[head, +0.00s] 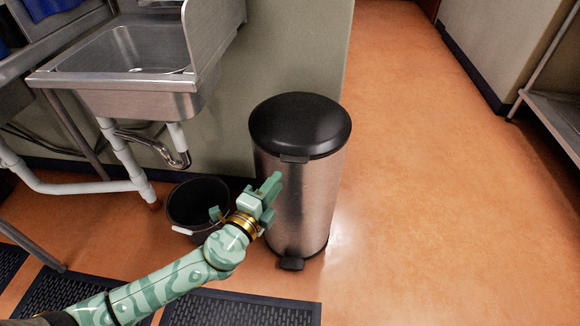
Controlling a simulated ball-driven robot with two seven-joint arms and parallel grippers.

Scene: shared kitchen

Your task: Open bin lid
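The bin (312,205) is a tall brushed-metal cylinder standing on the orange floor. Its round black lid (302,122) is shut, with a small black tab (294,159) at the front rim. A black pedal (291,263) is at its base. My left gripper (272,186) is in front of the bin's left side, below the lid tab. It overlaps the bin in the picture; I cannot tell whether it touches. Its fingers are seen from behind and partly hide each other, so their opening is unclear. My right gripper is not in view.
A dark bucket (199,203) stands left of the bin, under a metal sink (130,55) with white pipes (120,150). Black mats (240,309) lie in front. A wall (290,45) is behind the bin. The floor (440,200) to the right is clear up to a metal shelf (556,112).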

